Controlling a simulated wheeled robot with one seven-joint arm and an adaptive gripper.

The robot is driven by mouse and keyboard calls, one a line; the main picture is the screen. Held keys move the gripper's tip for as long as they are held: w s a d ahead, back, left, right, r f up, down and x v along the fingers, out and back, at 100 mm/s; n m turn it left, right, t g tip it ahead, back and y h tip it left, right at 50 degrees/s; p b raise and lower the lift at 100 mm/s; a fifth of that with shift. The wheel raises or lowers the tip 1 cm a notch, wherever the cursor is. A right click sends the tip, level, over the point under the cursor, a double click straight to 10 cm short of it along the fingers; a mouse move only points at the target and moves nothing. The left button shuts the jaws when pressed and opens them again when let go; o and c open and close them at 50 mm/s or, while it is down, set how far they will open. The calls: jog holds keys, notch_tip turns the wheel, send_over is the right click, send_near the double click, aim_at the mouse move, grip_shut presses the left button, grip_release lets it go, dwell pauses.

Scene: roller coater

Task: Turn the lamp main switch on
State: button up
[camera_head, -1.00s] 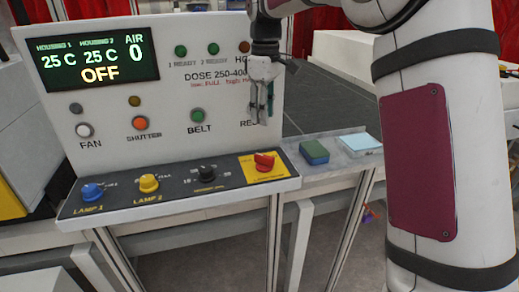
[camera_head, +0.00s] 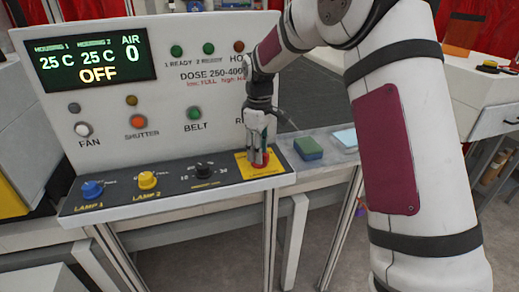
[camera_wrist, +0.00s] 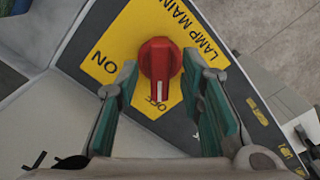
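The lamp main switch (camera_wrist: 160,62) is a red rotary knob on a yellow plate (camera_wrist: 118,45) at the right end of the sloped console. In the wrist view its white mark points at the OFF label; ON is printed to the left. In the head view the red knob (camera_head: 260,159) is partly hidden behind my gripper. My gripper (camera_head: 257,150) points down at the knob. In the wrist view my gripper (camera_wrist: 168,82) has its two teal-padded fingers on either side of the knob, with visible gaps between fingers and knob. It is open.
The console (camera_head: 110,208) also carries blue and yellow lamp knobs and a black dial (camera_head: 204,171). The upright panel behind has a display reading OFF (camera_head: 97,60) and several buttons. A green-blue block (camera_head: 308,148) lies right of the console.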

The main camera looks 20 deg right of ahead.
jog(key=shift+c, duration=0.6)
grip_shut()
jog(key=shift+m, duration=0.3)
jog(key=m+b, duration=0.1)
jog(key=m, duration=0.7)
jog(key=shift+b, duration=0.35)
jog(key=m, duration=0.4)
jog(key=shift+m, duration=0.3)
jog(key=m, duration=0.4)
jog(key=shift+m, duration=0.3)
